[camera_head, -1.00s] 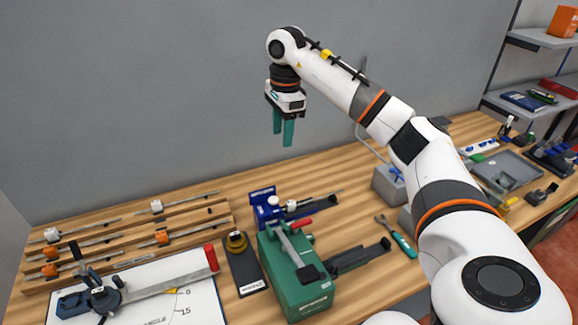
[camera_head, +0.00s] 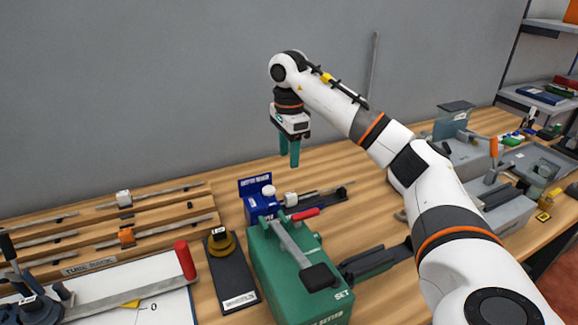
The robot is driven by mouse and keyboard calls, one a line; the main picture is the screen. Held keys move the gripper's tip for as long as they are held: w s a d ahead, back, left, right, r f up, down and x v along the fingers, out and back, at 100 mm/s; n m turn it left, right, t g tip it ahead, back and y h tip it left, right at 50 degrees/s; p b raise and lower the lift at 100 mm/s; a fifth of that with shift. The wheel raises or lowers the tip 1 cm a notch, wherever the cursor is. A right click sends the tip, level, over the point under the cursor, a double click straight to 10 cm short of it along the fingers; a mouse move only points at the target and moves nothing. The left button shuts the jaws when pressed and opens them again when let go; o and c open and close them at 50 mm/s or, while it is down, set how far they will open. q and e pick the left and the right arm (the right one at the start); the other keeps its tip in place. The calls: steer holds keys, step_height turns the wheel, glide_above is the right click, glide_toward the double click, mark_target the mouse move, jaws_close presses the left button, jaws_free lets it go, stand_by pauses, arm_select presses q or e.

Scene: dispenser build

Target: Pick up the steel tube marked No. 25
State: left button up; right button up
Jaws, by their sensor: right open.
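Several steel tubes lie on the wooden tube rack (camera_head: 190,230) at the left. Another tube (camera_head: 315,192) with a pale tag lies beside the blue device at the middle. I cannot read any tag's number, so I cannot tell which tube is No. 25. My right gripper (camera_head: 289,160) points down, open and empty, in the air above the back of the bench, with its teal fingers apart from every tube. My left gripper is not in view.
A green box-shaped device (camera_head: 300,285) with a red-tipped lever stands at the front middle. A black stand (camera_head: 232,278) with a yellow round part is left of it. A white board (camera_head: 165,295) with a red-handled bar lies at the front left. Grey machines (camera_head: 455,155) stand at the right.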

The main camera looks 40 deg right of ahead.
mark_target(289, 195)
steer(key=shift+f, duration=0.2)
step_height(289, 195, down, 12)
steer(key=shift+p, duration=0.85)
jaws_close()
steer(key=shift+s+d, duration=0.1)
steer(key=shift+d, duration=0.05)
